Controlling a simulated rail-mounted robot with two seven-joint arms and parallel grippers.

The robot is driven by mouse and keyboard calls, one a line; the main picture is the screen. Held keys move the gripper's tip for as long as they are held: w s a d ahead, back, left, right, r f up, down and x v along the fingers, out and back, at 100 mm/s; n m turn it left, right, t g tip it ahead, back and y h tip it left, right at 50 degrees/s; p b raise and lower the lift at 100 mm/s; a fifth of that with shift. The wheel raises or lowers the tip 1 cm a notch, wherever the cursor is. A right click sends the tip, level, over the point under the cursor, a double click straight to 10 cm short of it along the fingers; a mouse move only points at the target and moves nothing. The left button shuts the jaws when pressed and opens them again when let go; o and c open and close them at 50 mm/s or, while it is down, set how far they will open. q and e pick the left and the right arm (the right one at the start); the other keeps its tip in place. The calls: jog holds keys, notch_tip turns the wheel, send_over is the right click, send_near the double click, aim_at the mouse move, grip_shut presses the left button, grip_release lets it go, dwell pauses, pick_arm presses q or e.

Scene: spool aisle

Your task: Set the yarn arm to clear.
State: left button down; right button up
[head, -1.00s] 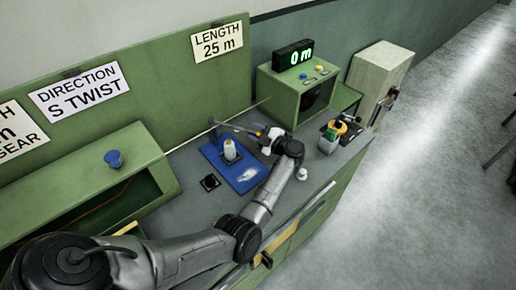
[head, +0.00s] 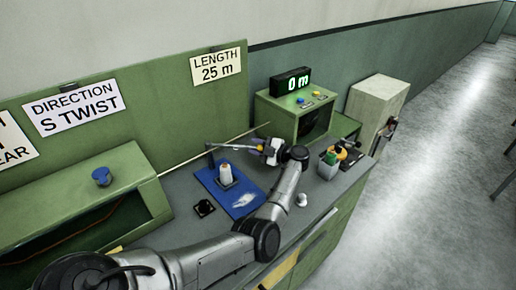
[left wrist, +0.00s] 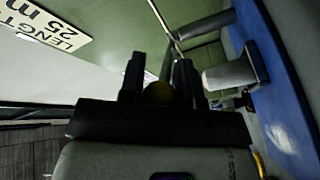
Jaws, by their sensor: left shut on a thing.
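The yarn arm (head: 232,146) is a thin grey bar above the back of the blue plate (head: 242,207), beside the white spool (head: 225,174). Its pivot end is at the left, and a yellow-orange tip shows at the right. My left gripper (head: 262,149) is at that right end, shut on the yarn arm. In the left wrist view, a dull yellow knob (left wrist: 158,93) sits between the dark fingers, partly hidden by them. No label for the arm's positions is readable. My right gripper is not in view.
A green box (head: 290,116) with a display (head: 290,80) reading 0 m stands behind. A container with coloured items (head: 329,164) and a small white object (head: 301,199) are on the bench to the right. A thin rod (head: 200,153) runs along the back.

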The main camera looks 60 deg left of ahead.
pick_arm(q)
jog(key=c, duration=0.8)
grip_release()
jog(key=b+v, duration=0.1)
jog(key=v, duration=1.1)
